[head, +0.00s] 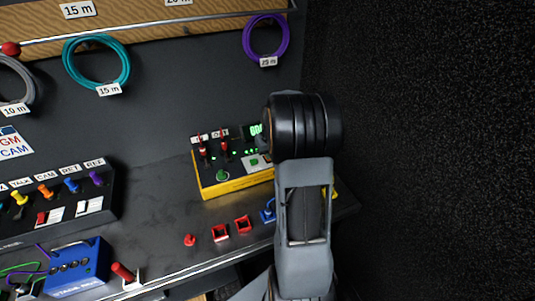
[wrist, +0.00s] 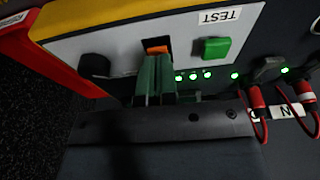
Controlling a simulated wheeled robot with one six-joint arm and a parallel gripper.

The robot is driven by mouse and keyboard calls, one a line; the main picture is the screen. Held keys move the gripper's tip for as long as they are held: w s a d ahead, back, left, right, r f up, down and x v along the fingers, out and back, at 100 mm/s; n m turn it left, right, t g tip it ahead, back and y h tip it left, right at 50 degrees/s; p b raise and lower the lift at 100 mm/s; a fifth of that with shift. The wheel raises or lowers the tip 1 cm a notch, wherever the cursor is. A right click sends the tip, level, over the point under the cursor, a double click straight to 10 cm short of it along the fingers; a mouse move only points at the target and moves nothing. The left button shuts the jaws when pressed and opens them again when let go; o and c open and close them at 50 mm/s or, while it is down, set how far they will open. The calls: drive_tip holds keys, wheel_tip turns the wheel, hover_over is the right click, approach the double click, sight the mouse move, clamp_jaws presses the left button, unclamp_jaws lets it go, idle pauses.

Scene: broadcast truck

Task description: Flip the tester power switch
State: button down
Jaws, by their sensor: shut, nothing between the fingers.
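The tester (head: 232,187) is a yellow box with a dark top panel, on the bench in the middle of the head view. A green display and several green lights glow on it. In the wrist view the tester (wrist: 90,12) appears upside down. Its light plate carries an orange-topped rocker in a dark slot, which looks like the power switch (wrist: 157,49). My gripper (wrist: 157,62) is shut and empty, its dark green fingertips right at this switch. I cannot tell whether they touch it. In the head view my arm hides the fingers and the tester's right end.
A green button (wrist: 215,49) by the TEST label and a black knob (wrist: 94,66) flank the switch. Red plugs (wrist: 257,105) stand in the tester. Red parts (head: 243,224) lie in front of it. A blue box (head: 78,268) and a switch panel stand left. A dark wall is right.

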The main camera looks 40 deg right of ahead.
drive_tip(key=f+b, duration=0.1)
drive_tip(key=b, duration=0.1)
drive_tip(key=shift+a+f+t+b, duration=0.1)
drive_tip(key=shift+f+t+b, duration=0.1)
drive_tip(key=shift+t+b, duration=0.15)
drive_tip(key=shift+s+f+t+b, duration=0.2)
drive_tip(key=shift+f+t+b, duration=0.05)
drive_tip(key=shift+b, duration=0.75)
drive_tip(key=shift+s+r+p, duration=0.1)
drive_tip(key=shift+r+p, duration=0.5)
drive_tip(key=shift+p, duration=0.1)
drive_tip(key=shift+w, duration=0.3)
drive_tip(key=shift+w+d+r+p, duration=0.2)
drive_tip(key=shift+w+p, duration=0.15)
drive_tip(key=shift+w, duration=0.2)
